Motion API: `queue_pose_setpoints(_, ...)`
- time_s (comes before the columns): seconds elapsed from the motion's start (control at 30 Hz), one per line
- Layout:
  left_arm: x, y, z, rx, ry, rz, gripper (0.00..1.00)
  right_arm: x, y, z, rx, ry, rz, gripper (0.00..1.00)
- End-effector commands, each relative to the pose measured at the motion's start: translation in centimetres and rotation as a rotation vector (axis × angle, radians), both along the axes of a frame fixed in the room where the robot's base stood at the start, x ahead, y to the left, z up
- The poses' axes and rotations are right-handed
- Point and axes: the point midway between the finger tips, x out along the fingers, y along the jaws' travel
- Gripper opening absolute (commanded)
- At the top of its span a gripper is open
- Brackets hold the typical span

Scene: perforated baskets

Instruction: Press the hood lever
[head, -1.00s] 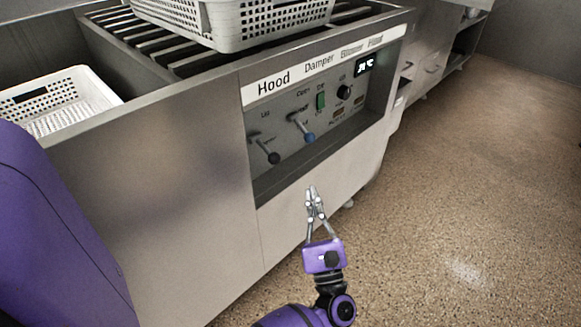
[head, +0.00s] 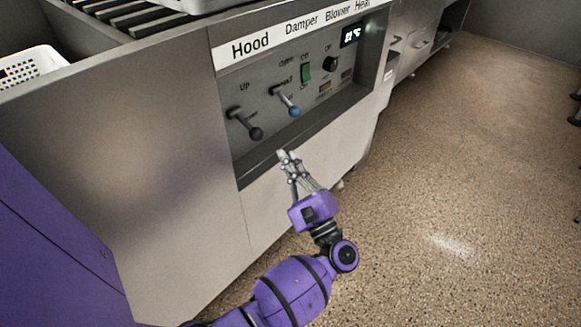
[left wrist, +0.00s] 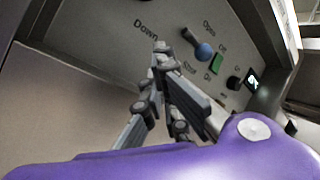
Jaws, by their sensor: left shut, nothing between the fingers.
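The hood lever (head: 255,132) has a black knob and sticks out of the recessed control panel (head: 278,66), under the word Hood and beside the label Up. My left gripper (head: 284,155) is shut and empty. In the head view its tips are below and right of the black knob, near the panel's lower edge, apart from the lever. In the left wrist view my left gripper (left wrist: 160,52) points at the panel near the word Down; the black knob cannot be made out there. My right gripper is out of view.
The damper lever (head: 293,110) with a blue knob stands right of the hood lever; it also shows in the left wrist view (left wrist: 203,50). A green switch (head: 305,72) and a black dial (head: 330,64) are farther right. A white perforated basket (head: 30,66) is at left.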

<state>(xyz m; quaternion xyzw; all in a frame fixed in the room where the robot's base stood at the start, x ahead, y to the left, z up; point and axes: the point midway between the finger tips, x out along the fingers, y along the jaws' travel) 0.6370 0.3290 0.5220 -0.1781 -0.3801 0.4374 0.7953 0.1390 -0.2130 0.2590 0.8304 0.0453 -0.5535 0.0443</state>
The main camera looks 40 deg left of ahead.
Motion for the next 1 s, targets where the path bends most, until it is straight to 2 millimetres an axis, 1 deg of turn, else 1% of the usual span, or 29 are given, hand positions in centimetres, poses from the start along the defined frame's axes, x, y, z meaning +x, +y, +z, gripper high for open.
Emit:
queue_pose_setpoints(0.03,0.4,1.0,0.7,0.004,-0.002,-0.001,0.0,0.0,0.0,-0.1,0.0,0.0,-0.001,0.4)
queue_pose_setpoints(0.1,0.9,2.3,1.3,0.003,-0.002,0.0,0.0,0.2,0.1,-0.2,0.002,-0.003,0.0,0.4)
queue_pose_setpoints(0.27,2.0,5.0,2.8,0.003,-0.001,0.0,0.0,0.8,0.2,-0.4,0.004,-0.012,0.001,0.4)
queue_pose_setpoints(0.4,0.0,4.1,3.7,-0.001,0.0,-0.002,0.0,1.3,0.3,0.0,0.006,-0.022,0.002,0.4)
queue_pose_setpoints(0.53,-0.9,3.8,4.3,0.0,0.001,-0.001,0.0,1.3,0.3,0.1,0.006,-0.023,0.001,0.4)
queue_pose_setpoints(0.7,-1.4,3.6,4.5,0.001,0.001,-0.001,0.0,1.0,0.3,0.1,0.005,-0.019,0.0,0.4)
queue_pose_setpoints(1.0,-1.4,3.6,4.5,-0.001,0.002,-0.001,0.0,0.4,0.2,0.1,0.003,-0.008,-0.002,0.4)
